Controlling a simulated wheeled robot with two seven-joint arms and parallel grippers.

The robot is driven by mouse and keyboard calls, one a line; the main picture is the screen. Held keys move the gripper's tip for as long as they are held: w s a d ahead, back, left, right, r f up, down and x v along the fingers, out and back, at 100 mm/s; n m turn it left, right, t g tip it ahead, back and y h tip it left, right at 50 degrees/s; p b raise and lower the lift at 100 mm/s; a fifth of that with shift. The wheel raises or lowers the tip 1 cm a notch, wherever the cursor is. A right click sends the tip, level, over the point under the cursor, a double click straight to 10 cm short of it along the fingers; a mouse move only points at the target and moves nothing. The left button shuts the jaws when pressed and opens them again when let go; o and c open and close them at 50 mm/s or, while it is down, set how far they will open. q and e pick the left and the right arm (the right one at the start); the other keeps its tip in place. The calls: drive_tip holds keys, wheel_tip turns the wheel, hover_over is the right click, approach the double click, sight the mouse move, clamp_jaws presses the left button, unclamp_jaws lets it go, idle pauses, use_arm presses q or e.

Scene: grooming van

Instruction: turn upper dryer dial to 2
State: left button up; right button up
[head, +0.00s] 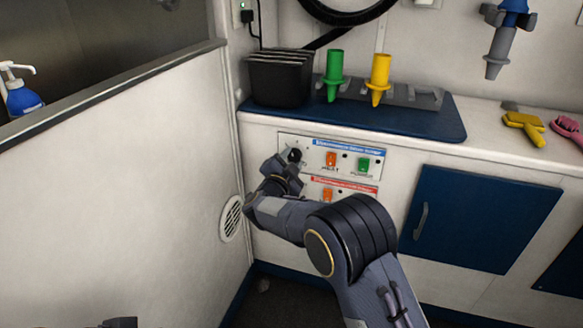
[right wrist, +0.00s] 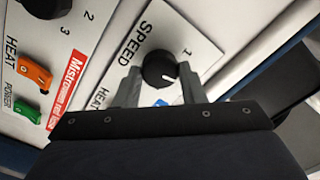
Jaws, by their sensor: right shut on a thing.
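The upper dryer dial (right wrist: 158,70) is a round black knob beside the word SPEED, with a numeral 1 close by. A small white mark shows on its face; which number it points at is unclear. My right gripper (right wrist: 160,84) is shut on the dial, one grey finger on each side. In the head view the black knob (head: 295,155) shows at the left end of the blue-labelled upper panel (head: 347,157), with my right gripper (head: 290,162) at it. The dial's other numbers are hidden. A dark piece at the bottom left edge may be my left gripper (head: 120,322).
The red-labelled lower panel (head: 343,186) is just below, with another black dial (right wrist: 45,5) and orange and green switches. A blue cabinet door (head: 480,218) is to the right. A white side wall (head: 120,170) stands close on the left. Nozzles and brushes sit on the counter above.

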drive_tip(key=shift+f+m+b, duration=0.1)
drive_tip(key=shift+m+b, duration=0.55)
drive_tip(key=shift+m, duration=0.45)
drive_tip(key=o, duration=1)
drive_tip(key=p+v, duration=0.2)
drive_tip(key=v, duration=0.6)
